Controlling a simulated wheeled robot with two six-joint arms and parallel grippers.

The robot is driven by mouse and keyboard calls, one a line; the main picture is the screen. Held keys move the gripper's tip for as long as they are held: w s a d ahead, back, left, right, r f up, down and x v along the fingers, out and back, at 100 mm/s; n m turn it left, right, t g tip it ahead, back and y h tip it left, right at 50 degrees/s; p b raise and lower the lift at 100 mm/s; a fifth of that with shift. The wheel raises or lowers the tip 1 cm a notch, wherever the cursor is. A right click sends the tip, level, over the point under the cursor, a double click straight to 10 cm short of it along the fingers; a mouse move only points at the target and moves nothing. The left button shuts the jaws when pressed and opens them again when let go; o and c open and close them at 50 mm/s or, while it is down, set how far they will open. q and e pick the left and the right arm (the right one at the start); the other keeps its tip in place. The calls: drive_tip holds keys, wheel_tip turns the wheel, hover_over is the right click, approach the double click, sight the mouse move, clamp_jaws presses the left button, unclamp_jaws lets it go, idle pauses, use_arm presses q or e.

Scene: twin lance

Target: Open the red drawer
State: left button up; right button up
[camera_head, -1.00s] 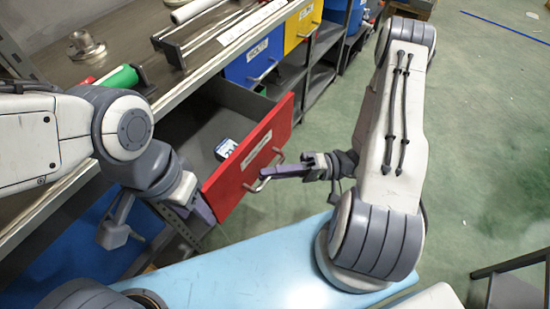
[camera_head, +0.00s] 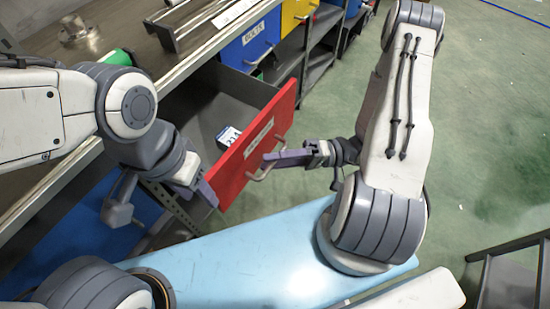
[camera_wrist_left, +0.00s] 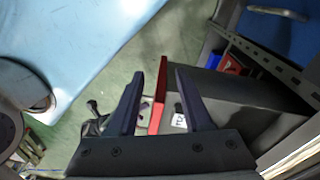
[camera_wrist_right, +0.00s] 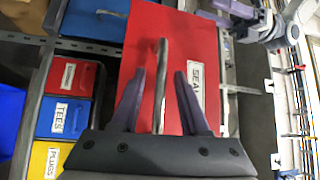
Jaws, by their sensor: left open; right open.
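The red drawer (camera_head: 235,182) stands pulled out of the shelf unit, its grey inside showing. Its front has a white label and a metal handle (camera_head: 262,174). My right gripper (camera_head: 270,158) is open at the handle; in the right wrist view the handle (camera_wrist_right: 161,75) stands between its spread fingers (camera_wrist_right: 160,80). My left gripper (camera_head: 204,190) is open at the near end of the drawer front; in the left wrist view the edge of the red front (camera_wrist_left: 158,95) lies between its fingers (camera_wrist_left: 155,80). Whether any finger touches is hard to tell.
A small white-and-blue box (camera_head: 229,136) lies in the drawer. A blue drawer (camera_head: 245,48) and a yellow drawer (camera_head: 293,14) sit shut beyond. A metal flange (camera_head: 76,30) and a green cylinder (camera_head: 119,57) lie on the shelf top. Green floor to the right is largely free.

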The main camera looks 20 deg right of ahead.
drive_tip(key=s+d+f, duration=0.1)
drive_tip(key=d, duration=0.9)
drive_tip(key=shift+d+f, duration=0.15)
drive_tip(key=shift+f, duration=0.05)
